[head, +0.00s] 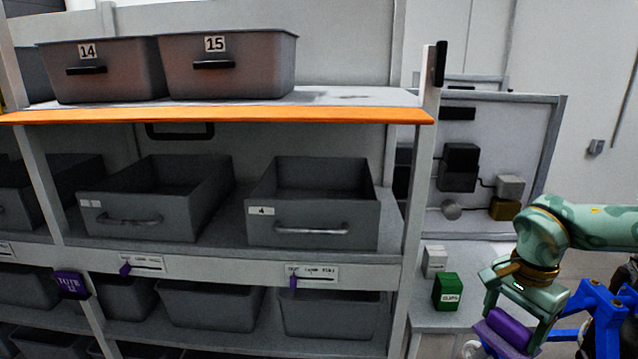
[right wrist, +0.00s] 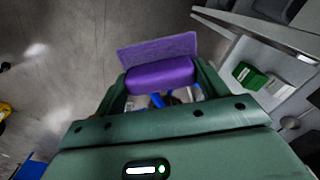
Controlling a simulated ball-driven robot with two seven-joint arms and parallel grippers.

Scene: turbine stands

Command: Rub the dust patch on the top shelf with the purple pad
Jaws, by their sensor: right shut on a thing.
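The purple pad (head: 509,329) is in my right gripper (head: 506,333) at the lower right of the head view, well below and to the right of the top shelf. In the right wrist view the pad (right wrist: 160,72) shows between the two green fingers, with a flat purple face at its far side. My right gripper is shut on it. The top shelf (head: 225,115) has an orange front edge. My left gripper is not in view.
Bins 14 (head: 115,75) and 15 (head: 255,72) stand on the top shelf, left of the patch. A shelf post (head: 425,150) rises at its right end. A green box (head: 447,292) and a white box (head: 434,261) sit on a lower surface near my right arm.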

